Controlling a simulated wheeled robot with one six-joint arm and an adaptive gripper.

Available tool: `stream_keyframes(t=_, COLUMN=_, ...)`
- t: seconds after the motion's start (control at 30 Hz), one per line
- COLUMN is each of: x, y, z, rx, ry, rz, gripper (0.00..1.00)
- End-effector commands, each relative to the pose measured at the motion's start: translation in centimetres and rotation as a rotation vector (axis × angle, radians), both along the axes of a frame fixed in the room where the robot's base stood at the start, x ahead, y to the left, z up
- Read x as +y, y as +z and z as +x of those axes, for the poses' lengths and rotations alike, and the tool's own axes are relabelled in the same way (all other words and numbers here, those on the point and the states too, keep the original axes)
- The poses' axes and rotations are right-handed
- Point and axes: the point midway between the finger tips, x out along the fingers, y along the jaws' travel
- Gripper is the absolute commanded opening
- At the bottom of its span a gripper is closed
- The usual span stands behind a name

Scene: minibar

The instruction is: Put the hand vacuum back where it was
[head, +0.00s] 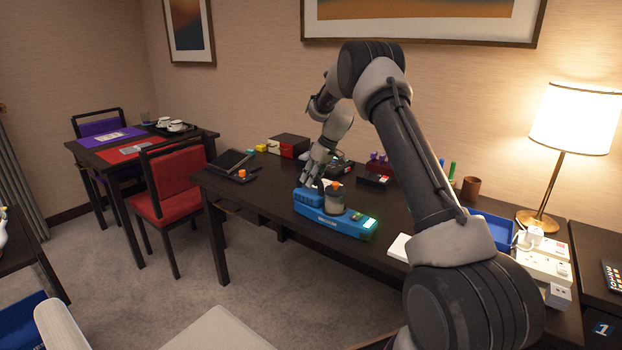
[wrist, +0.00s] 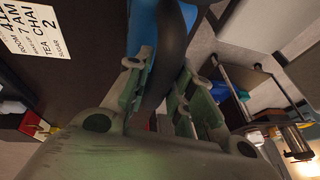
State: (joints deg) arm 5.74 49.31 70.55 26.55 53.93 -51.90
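The hand vacuum is a long blue body (head: 330,221) with a murky cup on top and a pale lit panel at its right end. In the head view it is at the front edge of the dark desk; whether it rests there or is held slightly above is unclear. My gripper (head: 314,184) is at its left end, pointing down. In the wrist view the blue body (wrist: 140,28) and a dark curved handle (wrist: 172,60) show, with my gripper's fingers (wrist: 160,95) on either side of the handle. Whether both fingers press on it is unclear.
The desk (head: 272,189) also bears a black tablet-like item (head: 232,162), a red and black box (head: 289,145), a blue tray (head: 492,228), a brown cup (head: 471,188) and a lit lamp (head: 574,120). A red chair (head: 180,182) stands left. A note (wrist: 35,27) shows in the wrist view.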

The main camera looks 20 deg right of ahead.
Motion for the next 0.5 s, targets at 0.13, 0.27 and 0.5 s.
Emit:
stream_keyframes(t=0.13, x=0.0, y=0.0, z=0.0, rx=0.0, ry=0.0, rz=0.0, gripper=0.41)
stream_keyframes(t=0.27, x=0.0, y=0.0, z=0.0, rx=0.0, ry=0.0, rz=0.0, gripper=0.41)
stream_keyframes(t=0.5, x=-0.4, y=1.2, z=-0.1, rx=-0.001, ry=0.0, rz=0.001, gripper=0.41)
